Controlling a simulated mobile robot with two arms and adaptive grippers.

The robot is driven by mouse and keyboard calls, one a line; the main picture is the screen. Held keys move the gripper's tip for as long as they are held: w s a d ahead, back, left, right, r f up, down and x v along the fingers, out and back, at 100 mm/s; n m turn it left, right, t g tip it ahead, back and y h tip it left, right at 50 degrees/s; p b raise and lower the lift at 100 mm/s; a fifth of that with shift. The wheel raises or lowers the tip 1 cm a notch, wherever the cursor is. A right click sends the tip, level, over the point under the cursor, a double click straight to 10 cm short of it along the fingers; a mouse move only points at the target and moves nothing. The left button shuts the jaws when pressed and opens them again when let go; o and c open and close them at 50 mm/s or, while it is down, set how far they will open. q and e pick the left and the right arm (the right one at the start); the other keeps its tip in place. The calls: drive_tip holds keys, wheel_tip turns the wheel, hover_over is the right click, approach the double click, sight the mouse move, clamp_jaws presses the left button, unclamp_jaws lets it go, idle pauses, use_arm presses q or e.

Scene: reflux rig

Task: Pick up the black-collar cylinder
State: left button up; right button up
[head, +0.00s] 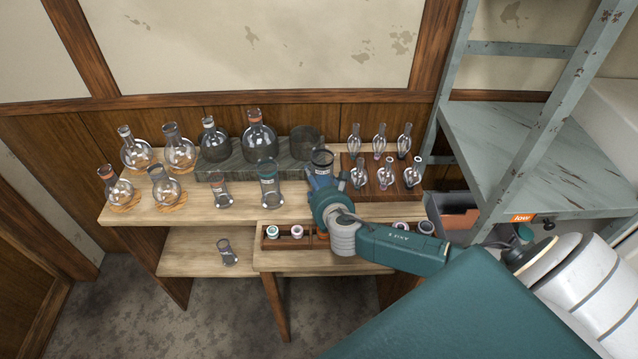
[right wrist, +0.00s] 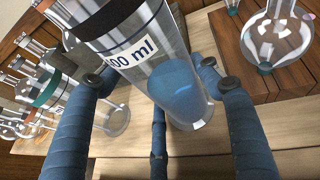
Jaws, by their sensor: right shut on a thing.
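The black-collar cylinder (head: 321,158) is clear glass with a dark collar and a white label; it holds blue liquid. In the right wrist view the cylinder (right wrist: 178,88) stands large between blue fingers, its label reading "00 ml" with the front cut off. My right gripper (head: 322,182) is shut on it, above the right part of the table. The cylinder looks tilted in the wrist view; I cannot tell whether its base touches the wood. My left gripper is not in view.
A teal-collar cylinder (head: 268,186) and a smaller cylinder (head: 222,190) stand to the left. Several round flasks (head: 180,150) are further left and behind. A dark wooden rack (head: 384,190) with several small bulb flasks is close on the right. A grey-green metal shelf (head: 530,150) rises beyond.

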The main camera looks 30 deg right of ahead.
drive_tip(key=shift+r, duration=0.25)
